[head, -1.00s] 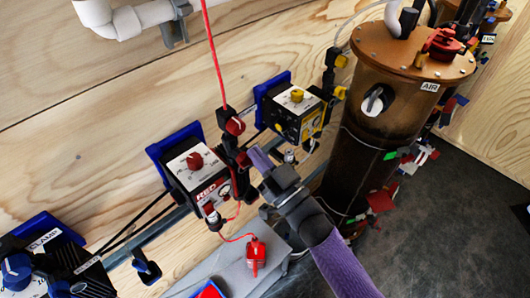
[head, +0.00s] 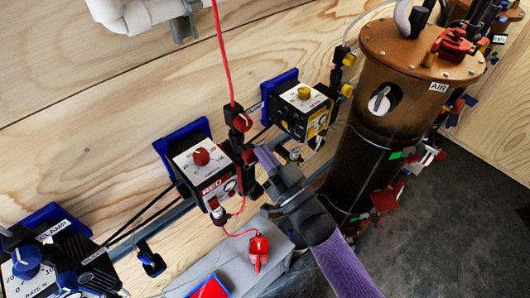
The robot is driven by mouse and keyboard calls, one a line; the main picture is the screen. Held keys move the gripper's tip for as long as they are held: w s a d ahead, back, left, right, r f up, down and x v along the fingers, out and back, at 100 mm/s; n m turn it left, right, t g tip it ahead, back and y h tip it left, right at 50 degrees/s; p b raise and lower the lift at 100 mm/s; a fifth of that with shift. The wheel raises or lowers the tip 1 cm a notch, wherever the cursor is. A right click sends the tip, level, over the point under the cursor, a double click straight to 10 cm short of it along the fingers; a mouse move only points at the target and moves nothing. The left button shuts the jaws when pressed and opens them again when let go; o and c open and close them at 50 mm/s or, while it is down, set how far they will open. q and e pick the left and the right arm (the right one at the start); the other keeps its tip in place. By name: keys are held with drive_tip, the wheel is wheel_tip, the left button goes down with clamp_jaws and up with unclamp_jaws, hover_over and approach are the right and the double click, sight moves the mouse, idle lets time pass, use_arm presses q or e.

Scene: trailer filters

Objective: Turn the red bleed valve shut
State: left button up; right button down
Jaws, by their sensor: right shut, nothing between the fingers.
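A control box labelled RED (head: 207,172) is on the plywood wall, with a red dial on its white face. A red knob (head: 242,122) sits on the dark fitting at its upper right, below the red line. A smaller red part (head: 248,157) is on the dark fittings at the box's right side. I cannot tell for sure which is the bleed valve. Contact cannot be made out. My left gripper is not in view.
A yellow-knobbed box (head: 301,108) stands right of the red one. A brown AIR cylinder (head: 385,120) rises further right. A blue-knobbed CLAMP box (head: 50,262) is at lower left.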

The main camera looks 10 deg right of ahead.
drive_tip(key=shift+f+m+t+h+p, duration=0.15)
drive_tip(key=shift+m+t+h+p, duration=0.4)
drive_tip(key=shift+m, duration=0.75)
drive_tip(key=m, duration=0.1)
drive_tip(key=m+h+p, duration=0.1)
drive_tip(key=m, duration=0.1)
drive_tip(key=shift+d+f+h, duration=0.1)
drive_tip(key=shift+f+h, duration=0.1)
drive_tip(key=shift+h, duration=0.05)
drive_tip(key=shift+f+m+h+p, duration=0.15)
drive_tip(key=shift+m+h+p, duration=0.2)
drive_tip(key=shift+m, duration=0.6)
drive_tip(key=shift+f+m+h+p, duration=0.15)
drive_tip(key=shift+m+h, duration=0.3)
drive_tip(key=shift+m, duration=0.5)
drive_tip(key=shift+f+m+g+h+p, duration=0.15)
drive_tip(key=shift+m+g+h+p, duration=0.2)
drive_tip(key=shift+m, duration=0.75)
drive_tip(key=shift+f+m+g+h+p, duration=0.15)
drive_tip(key=shift+m+h+p, duration=0.25)
drive_tip(key=shift+m, duration=0.7)
drive_tip(key=shift+f+m+g+h+p, duration=0.15)
drive_tip(key=shift+m+g+p, duration=0.15)
drive_tip(key=shift+m, duration=0.55)
drive_tip(key=shift+f+m+g+h+p, duration=0.15)
drive_tip(key=shift+m+p, duration=0.1)
drive_tip(key=shift+m, duration=0.6)
idle(0.3)
